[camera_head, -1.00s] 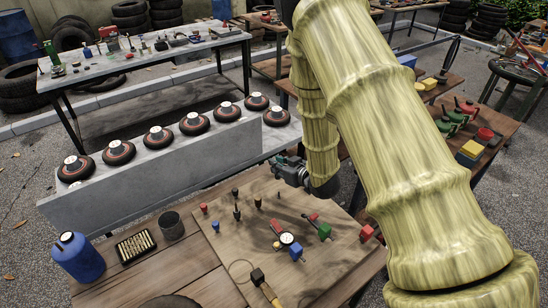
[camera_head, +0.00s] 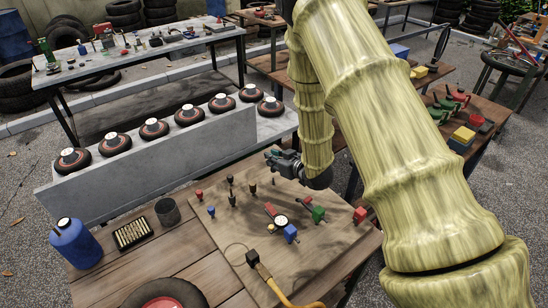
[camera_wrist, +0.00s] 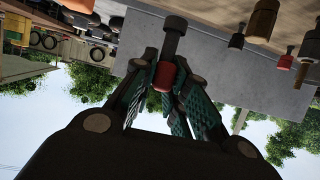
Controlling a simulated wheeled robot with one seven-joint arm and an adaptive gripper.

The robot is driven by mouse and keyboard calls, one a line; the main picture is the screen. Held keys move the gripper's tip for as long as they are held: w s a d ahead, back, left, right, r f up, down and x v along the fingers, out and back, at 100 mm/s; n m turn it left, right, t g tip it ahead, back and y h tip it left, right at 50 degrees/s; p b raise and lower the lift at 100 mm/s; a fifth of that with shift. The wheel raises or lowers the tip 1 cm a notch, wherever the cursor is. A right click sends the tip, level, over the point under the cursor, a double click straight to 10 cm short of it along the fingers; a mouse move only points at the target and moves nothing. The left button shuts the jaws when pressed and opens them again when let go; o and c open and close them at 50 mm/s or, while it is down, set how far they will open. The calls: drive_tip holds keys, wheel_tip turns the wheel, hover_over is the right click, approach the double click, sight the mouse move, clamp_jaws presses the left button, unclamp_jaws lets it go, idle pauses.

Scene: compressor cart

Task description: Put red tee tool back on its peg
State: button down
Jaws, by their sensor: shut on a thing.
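My gripper (camera_head: 274,157) is over the far edge of the wooden tool board (camera_head: 330,240). In the wrist view my gripper (camera_wrist: 163,92) is shut on the red tee tool (camera_wrist: 165,76). The tool's red part sits between the fingertips and its dark shaft points up in the picture, away from the palm. In the head view I cannot make out the held tool. Several small pegs and tools stand on the board, among them a small red-topped one (camera_head: 199,194) and a blue-topped one (camera_head: 211,211). I cannot tell which peg is the red tee tool's own.
A grey ledge (camera_head: 150,170) bears several wheels.

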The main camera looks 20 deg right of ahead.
drive_tip(key=shift+w+f+b, duration=0.25)
drive_tip(key=shift+f+b, duration=0.15)
drive_tip(key=shift+f, duration=0.65)
drive_tip(key=shift+s+f, duration=0.2)
drive_tip(key=shift+f, duration=0.1)
drive_tip(key=shift+f+b, duration=1.1)
drive_tip(key=shift+f, duration=0.1)
idle(0.9)
drive_tip(key=c, duration=1.3)
unclamp_jaws()
drive_tip(key=shift+r, duration=0.1)
drive_tip(key=shift+r, duration=4.95)
